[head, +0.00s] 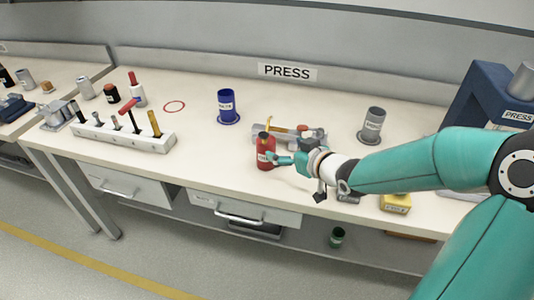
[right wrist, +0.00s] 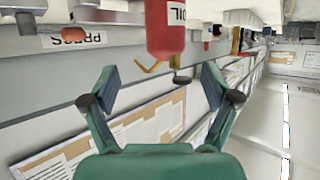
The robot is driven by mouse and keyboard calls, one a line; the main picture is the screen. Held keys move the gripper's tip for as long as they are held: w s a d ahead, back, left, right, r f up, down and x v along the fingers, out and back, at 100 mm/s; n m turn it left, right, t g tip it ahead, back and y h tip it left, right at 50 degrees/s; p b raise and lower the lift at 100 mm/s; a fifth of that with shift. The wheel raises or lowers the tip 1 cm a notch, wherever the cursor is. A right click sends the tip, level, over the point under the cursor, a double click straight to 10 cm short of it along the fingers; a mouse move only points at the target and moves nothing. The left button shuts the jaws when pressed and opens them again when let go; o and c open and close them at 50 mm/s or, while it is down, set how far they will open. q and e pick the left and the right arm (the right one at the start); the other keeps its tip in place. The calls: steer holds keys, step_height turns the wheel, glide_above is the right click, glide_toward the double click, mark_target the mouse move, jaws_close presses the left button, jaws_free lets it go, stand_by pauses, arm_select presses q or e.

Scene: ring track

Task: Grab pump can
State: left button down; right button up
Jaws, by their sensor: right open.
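The pump can is a red can (head: 265,153) with a dark top and a yellow spout, standing upright near the front edge of the bench. In the right wrist view the red can (right wrist: 165,30) appears upside down, with an OIL label, beyond the fingers and roughly centred between them. My right gripper (head: 279,159) is at the can's right side, with its fingers pointing at it. In the wrist view the right gripper (right wrist: 160,90) is open and empty. In the head view I cannot tell whether a finger touches the can. My left gripper is not in view.
Behind the can lies a grey fixture (head: 312,137) with metal parts. A blue cup (head: 226,105) and a grey cup (head: 373,125) stand farther back. A white tool rack (head: 150,143) is at left, a yellow box (head: 396,203) at front right. The bench left of the can is clear.

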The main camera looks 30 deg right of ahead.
mark_target(274, 144)
steer(key=x, duration=0.4)
steer(key=shift+w, duration=0.1)
steer(key=shift+a+p+x, duration=0.2)
steer(key=shift+x, duration=1.1)
steer(key=shift+a+p+x, duration=0.15)
steer(key=shift+a+x, duration=0.05)
steer(key=shift+x, duration=1.1)
steer(key=shift+f, duration=0.2)
steer(key=shift+c, duration=0.2)
steer(key=c, duration=1.4)
